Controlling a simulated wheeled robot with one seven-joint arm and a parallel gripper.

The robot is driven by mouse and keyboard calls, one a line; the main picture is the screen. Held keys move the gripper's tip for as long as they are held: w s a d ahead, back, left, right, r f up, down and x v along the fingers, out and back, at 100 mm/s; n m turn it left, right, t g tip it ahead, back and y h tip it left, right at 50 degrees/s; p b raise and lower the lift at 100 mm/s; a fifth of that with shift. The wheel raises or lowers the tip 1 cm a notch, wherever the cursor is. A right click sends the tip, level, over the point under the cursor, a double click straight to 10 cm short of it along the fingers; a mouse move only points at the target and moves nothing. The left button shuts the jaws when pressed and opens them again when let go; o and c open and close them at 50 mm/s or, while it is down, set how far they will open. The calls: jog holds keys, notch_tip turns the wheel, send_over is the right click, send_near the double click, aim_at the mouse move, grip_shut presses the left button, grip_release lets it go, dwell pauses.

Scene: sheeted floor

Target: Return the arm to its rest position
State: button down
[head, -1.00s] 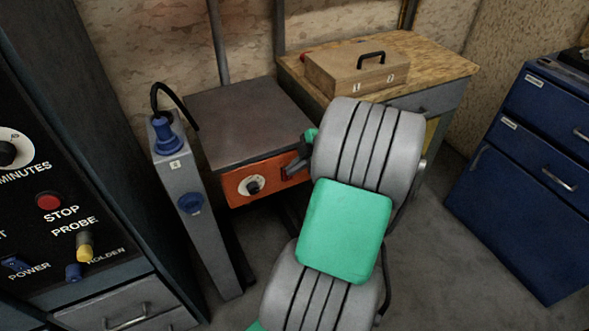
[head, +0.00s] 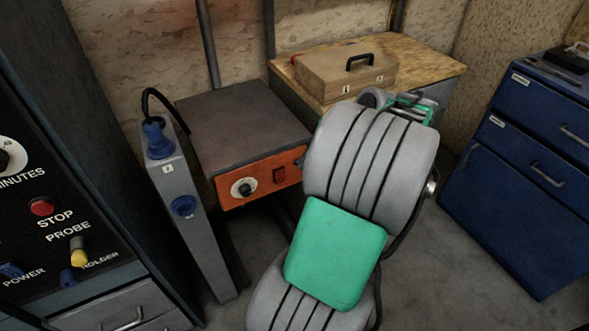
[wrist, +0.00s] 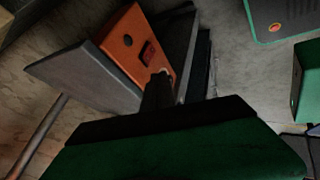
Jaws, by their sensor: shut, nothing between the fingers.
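My arm, grey with green pads, fills the middle of the head view and folds back on itself. In the wrist view my gripper (wrist: 160,88) shows as a dark pair of fingers, shut and empty. Beyond its tips, in line with them, is the orange front panel (wrist: 138,47) of a grey-topped box. In the head view this box (head: 238,125) stands left of my arm, with a round knob (head: 243,187) and a red switch (head: 279,175) in plain sight.
A grey post with blue plugs (head: 190,225) stands left of the box. A dark control cabinet (head: 55,170) is at the far left. A wooden bench (head: 432,66) with a tan case (head: 330,77) is behind my arm. Blue drawers (head: 520,190) stand right, with clear floor before them.

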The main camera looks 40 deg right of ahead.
jog(key=shift+v, duration=1.3)
jog(key=shift+w, duration=0.15)
